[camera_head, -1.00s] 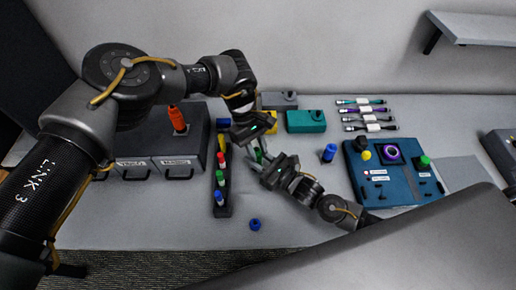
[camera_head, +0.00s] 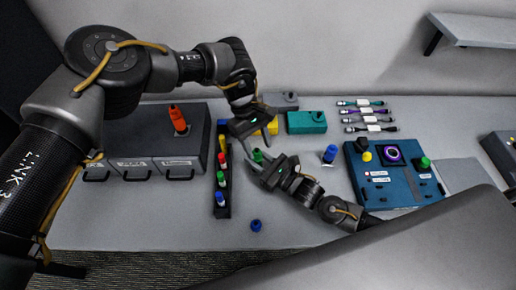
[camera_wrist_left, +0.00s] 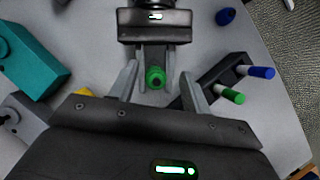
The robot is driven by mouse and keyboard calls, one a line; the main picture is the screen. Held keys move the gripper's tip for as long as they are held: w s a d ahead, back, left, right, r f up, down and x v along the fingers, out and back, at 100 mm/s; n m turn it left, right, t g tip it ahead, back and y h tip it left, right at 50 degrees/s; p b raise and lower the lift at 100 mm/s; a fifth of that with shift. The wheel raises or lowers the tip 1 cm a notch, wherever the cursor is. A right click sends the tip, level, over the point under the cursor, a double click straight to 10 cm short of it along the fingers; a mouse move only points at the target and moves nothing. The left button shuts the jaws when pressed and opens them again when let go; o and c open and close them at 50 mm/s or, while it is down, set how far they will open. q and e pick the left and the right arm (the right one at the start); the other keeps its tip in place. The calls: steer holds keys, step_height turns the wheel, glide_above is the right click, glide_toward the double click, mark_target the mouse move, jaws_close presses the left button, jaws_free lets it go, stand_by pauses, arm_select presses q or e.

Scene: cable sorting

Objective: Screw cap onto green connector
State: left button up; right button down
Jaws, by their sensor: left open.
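A green round piece (camera_head: 258,156), likely the green connector or its cap, sits at the fingertips of my right gripper (camera_head: 263,164). In the left wrist view the green piece (camera_wrist_left: 155,78) shows a ring-shaped face with a dark centre. The fingers of my right gripper (camera_wrist_left: 155,68) come from above and lie on either side of it. My left gripper (camera_head: 249,138) is open above and beside it. In the left wrist view my left fingers (camera_wrist_left: 160,88) stand wide on both sides of the green piece, with gaps. Whether cap and connector are joined, I cannot tell.
A dark rack (camera_head: 222,212) with colored pieces stands left of the grippers. A blue piece (camera_head: 256,225) lies in front. A teal box (camera_head: 306,122) is behind, a blue cylinder (camera_head: 329,154) to the right, then a blue board (camera_head: 400,185). A drawer unit (camera_head: 150,145) stands left.

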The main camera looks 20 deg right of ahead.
arm_select(q)
steer(key=shift+r, duration=0.65)
steer(key=shift+c, duration=0.3)
